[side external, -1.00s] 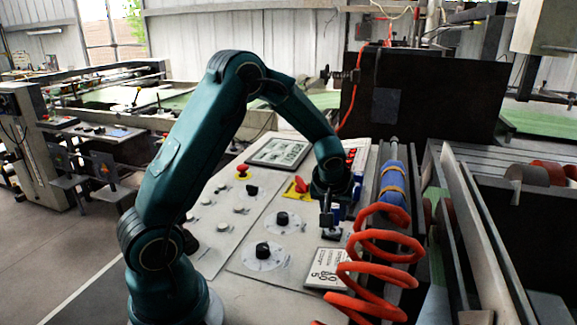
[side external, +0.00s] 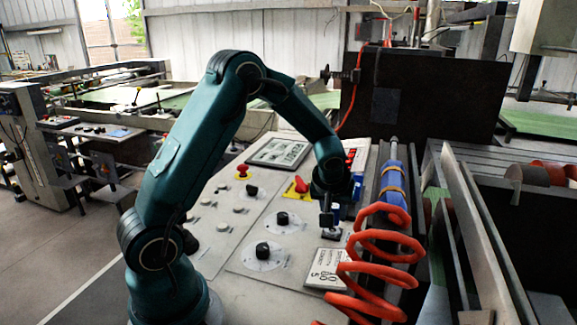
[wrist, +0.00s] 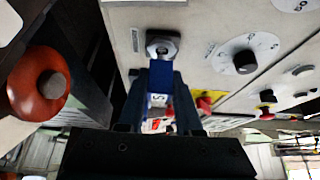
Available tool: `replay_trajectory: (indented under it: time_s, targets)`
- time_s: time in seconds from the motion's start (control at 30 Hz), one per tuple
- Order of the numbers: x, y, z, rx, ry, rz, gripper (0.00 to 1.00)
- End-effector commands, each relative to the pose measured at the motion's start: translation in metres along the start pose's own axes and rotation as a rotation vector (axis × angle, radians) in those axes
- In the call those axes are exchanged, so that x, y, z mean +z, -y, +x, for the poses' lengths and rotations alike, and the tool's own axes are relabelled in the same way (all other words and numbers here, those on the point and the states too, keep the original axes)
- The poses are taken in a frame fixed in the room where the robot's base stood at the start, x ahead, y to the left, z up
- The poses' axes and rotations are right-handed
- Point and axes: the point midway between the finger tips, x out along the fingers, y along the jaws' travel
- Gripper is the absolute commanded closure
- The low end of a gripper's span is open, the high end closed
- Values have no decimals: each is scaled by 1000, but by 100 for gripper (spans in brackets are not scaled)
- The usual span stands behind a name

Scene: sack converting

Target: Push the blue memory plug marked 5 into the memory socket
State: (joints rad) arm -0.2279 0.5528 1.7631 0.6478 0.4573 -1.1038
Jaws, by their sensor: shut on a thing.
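My gripper (wrist: 158,108) is shut on the blue memory plug (wrist: 160,76), which carries a pale label with a 5. The memory socket (wrist: 163,43) is a metal fitting on a dark base, just beyond the plug's end in the wrist view. The plug's end overlaps the socket's near edge there; I cannot tell whether they touch. In the side view my gripper (side external: 327,212) points down just above the socket (side external: 331,235), and the fingers largely hide the plug.
Dark knobs (side external: 263,250), a red emergency button (side external: 301,185) and a display (side external: 279,152) sit on the sloping panel. A coiled orange hose (side external: 398,243) and a blue cylinder (side external: 394,185) stand close on the right. A label plate (side external: 328,270) lies in front.

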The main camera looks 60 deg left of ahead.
Motion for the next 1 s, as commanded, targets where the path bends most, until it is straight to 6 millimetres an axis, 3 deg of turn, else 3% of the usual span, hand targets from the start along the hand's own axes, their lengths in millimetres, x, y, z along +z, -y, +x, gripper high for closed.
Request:
replay_trajectory:
  time_s: [1.0]
  targets:
    - [8,0,15,-1,0,0,100]
